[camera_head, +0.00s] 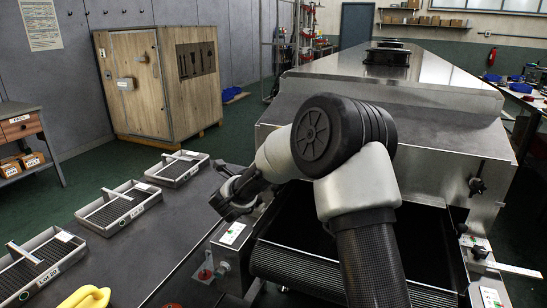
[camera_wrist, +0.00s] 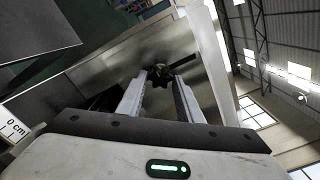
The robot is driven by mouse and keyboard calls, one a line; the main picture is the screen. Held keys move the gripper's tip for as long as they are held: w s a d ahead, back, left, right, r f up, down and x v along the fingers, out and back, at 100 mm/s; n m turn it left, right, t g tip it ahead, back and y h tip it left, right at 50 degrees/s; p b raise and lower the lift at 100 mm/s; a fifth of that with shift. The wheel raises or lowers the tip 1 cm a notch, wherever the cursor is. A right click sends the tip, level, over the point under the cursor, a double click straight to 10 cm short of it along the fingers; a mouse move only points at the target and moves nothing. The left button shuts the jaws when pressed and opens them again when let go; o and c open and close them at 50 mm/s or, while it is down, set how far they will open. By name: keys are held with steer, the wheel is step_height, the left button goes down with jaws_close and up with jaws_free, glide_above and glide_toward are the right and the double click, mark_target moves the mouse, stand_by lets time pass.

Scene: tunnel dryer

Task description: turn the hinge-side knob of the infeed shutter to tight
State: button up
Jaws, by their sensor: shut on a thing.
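In the wrist view my gripper (camera_wrist: 159,88) has its two pale fingers on either side of a dark lobed knob (camera_wrist: 160,74), shut on it. The knob sits against a brushed metal face, with a dark rod (camera_wrist: 184,61) beside it. In the head view my gripper (camera_head: 237,196) is at the left side of the dryer's infeed; my arm hides its fingertips and the knob there. A second dark knob (camera_head: 477,186) shows on the right side of the infeed end. I cannot read any tight or loose marking by the held knob.
The dark infeed belt (camera_head: 345,280) lies below my arm. Labelled trays (camera_head: 118,208) stand on the left bench. A red button (camera_head: 205,274) sits near the infeed's left corner.

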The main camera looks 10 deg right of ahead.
steer(key=shift+a, duration=0.1)
steer(key=o, duration=1)
steer(key=shift+s, duration=0.1)
steer(key=p+v, duration=0.1)
steer(key=v, duration=1.6)
steer(key=shift+s+p, duration=0.1)
steer(key=shift+p, duration=0.2)
